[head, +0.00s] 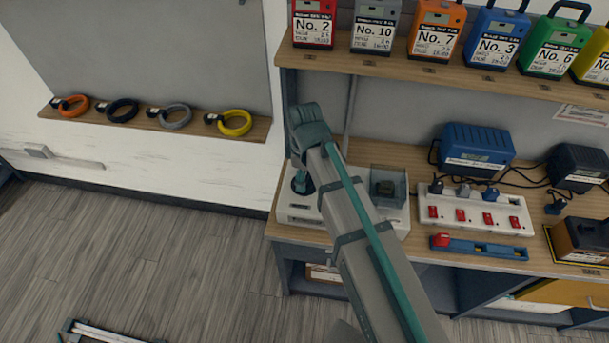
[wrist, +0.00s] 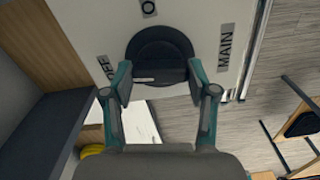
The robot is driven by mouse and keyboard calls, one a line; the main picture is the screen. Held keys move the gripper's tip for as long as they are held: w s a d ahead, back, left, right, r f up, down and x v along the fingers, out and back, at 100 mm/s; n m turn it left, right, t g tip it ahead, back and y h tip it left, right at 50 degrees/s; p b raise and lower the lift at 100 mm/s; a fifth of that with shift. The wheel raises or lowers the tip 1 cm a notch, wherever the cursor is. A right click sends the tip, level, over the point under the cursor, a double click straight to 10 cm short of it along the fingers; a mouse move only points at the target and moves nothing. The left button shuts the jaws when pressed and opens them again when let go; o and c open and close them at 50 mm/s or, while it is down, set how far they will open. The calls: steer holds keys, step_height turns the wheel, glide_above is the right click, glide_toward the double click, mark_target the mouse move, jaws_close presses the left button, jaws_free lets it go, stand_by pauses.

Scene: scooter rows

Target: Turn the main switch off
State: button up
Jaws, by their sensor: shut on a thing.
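The main switch is a round black knob (wrist: 158,48) with a raised grip bar, set in a white panel in the wrist view. A label reading OFF (wrist: 106,68) is on its left, MAIN (wrist: 226,45) on its right, and a cut-off label starting with O (wrist: 149,8) at the top edge. A pale line on the bar lies toward the OFF side. My gripper (wrist: 160,84) is shut on the bar, one finger on each side.
A clear cover (head: 402,184) stands on the box's right. A power strip (head: 475,212) with red switches, a blue bar tool (head: 480,246) and a blue charger (head: 472,146) are further right. A shelf (head: 440,72) with numbered packs runs above. Open floor (head: 150,260) lies left.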

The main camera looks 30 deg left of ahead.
steer(key=shift+n, duration=0.8)
steer(key=o, duration=1.2)
steer(key=shift+c, duration=0.2)
steer(key=shift+r, duration=0.15)
step_height(320, 180, up, 12)
